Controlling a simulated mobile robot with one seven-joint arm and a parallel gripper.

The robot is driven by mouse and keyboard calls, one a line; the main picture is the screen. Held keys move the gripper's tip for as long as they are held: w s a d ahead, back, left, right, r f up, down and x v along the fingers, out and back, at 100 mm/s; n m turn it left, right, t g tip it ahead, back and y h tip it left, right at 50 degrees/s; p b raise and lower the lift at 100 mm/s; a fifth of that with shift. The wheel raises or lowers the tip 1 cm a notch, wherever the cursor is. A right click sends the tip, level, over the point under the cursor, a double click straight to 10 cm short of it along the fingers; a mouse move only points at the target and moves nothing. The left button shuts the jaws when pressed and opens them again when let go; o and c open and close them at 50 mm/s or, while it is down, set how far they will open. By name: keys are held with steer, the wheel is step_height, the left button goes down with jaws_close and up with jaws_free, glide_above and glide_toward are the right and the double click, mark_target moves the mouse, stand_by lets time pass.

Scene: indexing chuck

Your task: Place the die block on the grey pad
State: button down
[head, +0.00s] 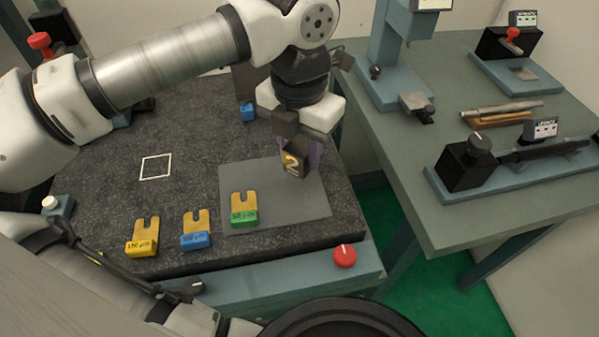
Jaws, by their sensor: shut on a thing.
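The die block (294,165) is a dark block with a gold face marked "2". My gripper (298,147) points down and is shut on it, with fingers on either side. The block is over the right part of the grey pad (275,205), a flat sheet on the dark granite plate. I cannot tell whether the block's underside touches the pad or hangs just above it. The far side of the block is hidden by my gripper.
A green-ended gauge (244,210) is on the pad's left part. A blue-ended gauge (196,230) and a yellow-ended gauge (143,237) lie further left. A white square outline (155,167) marks the plate. A red knob (345,256) is at the front.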

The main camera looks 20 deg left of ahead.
mark_target(300, 167)
steer(key=shift+f+b, duration=1.2)
steer(key=shift+f, duration=0.95)
steer(key=shift+f, duration=0.15)
steer(key=c, duration=0.9)
jaws_free()
step_height(300, 167, up, 12)
steer(key=p, duration=0.7)
